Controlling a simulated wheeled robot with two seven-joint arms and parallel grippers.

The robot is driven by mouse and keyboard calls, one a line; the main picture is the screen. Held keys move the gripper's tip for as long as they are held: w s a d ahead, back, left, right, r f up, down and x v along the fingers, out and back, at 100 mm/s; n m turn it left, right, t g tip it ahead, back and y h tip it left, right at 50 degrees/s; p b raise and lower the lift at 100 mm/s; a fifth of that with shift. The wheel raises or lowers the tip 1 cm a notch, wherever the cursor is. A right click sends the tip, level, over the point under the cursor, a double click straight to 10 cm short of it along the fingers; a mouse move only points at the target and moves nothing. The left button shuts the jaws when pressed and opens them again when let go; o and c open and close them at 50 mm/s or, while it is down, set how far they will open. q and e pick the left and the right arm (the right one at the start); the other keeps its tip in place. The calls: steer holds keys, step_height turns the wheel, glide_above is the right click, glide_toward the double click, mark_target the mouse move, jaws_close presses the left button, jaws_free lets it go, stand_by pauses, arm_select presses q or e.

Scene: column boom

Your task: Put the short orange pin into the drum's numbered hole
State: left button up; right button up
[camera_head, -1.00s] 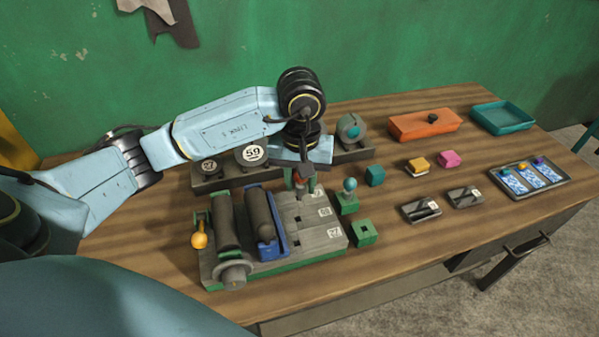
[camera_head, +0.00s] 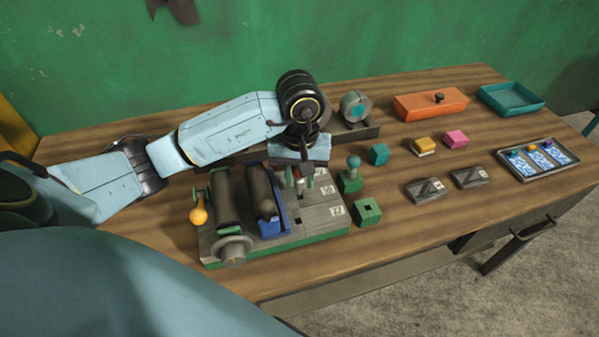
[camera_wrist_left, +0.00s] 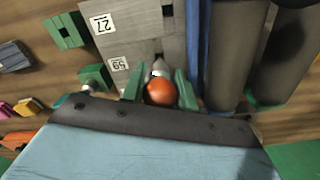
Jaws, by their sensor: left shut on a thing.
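My left gripper (camera_head: 302,187) hangs over the block of numbered plates (camera_head: 322,215) and is shut on an orange-headed pin. In the left wrist view, the pin's round orange head (camera_wrist_left: 160,92) sits between the green fingers, with a pale collar and grey end beyond it. The pin's end is near the plate marked 59 (camera_wrist_left: 119,64); I cannot tell whether it touches. The plate marked 27 (camera_wrist_left: 102,23) lies beyond, with a dark square hole (camera_wrist_left: 168,11). Which part is the drum is unclear; dark cylinders (camera_head: 226,212) lie left of the plates. My right gripper is out of view.
A green post with a ball top (camera_head: 351,175) and a green square block (camera_head: 368,212) stand close right of the plates. Farther right are an orange box (camera_head: 430,105), small blocks, grey holders and a tray (camera_head: 520,173).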

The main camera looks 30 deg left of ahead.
mark_target(300, 179)
arm_select(q)
steer(key=shift+b, duration=0.55)
stand_by(1.1)
steer(key=shift+f, duration=0.1)
steer(key=shift+f+b, duration=0.65)
steer(key=shift+b, duration=0.2)
steer(key=shift+f, duration=0.2)
steer(key=shift+f+b, duration=0.65)
steer(key=shift+b, duration=0.3)
steer(key=o, duration=1)
steer(key=shift+o, duration=0.2)
